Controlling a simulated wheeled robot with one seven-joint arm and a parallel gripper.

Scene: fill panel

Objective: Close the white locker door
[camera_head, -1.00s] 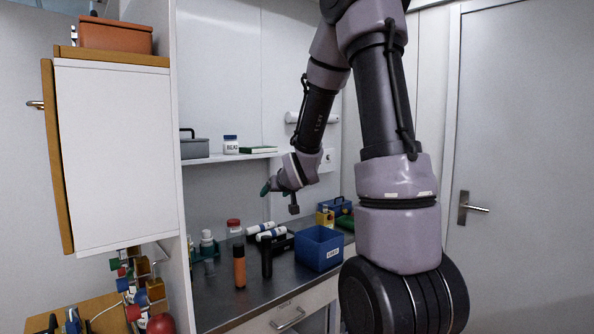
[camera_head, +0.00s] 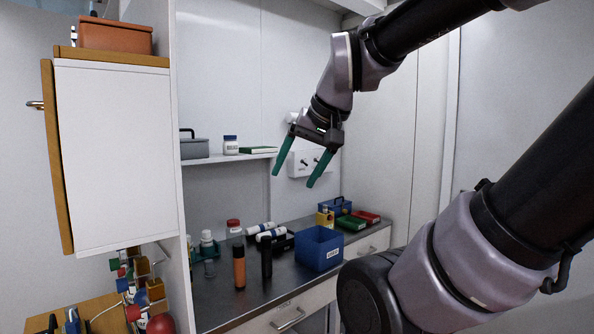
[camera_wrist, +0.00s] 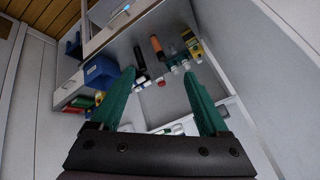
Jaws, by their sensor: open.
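I cannot tell surely which surface is the white locker door. A wall cabinet (camera_head: 115,155) at the left of the head view has a white side and a wooden front (camera_head: 54,160), seen nearly edge-on, with a brass handle (camera_head: 35,104). Tall pale panels (camera_head: 400,150) stand at the right, partly behind my arm. My gripper (camera_head: 294,180) is open and empty, its green fingers pointing down, above the back of the counter and well right of the cabinet. In the wrist view, its fingers (camera_wrist: 158,73) are spread, with nothing between them close by.
Below is a dark counter (camera_head: 225,300) with a blue bin (camera_head: 318,250), an orange-and-black bottle (camera_head: 239,266) and several other items. A shelf (camera_head: 230,156) holds a grey box (camera_head: 194,147). An orange box (camera_head: 114,36) sits on the cabinet. The air around my gripper looks free.

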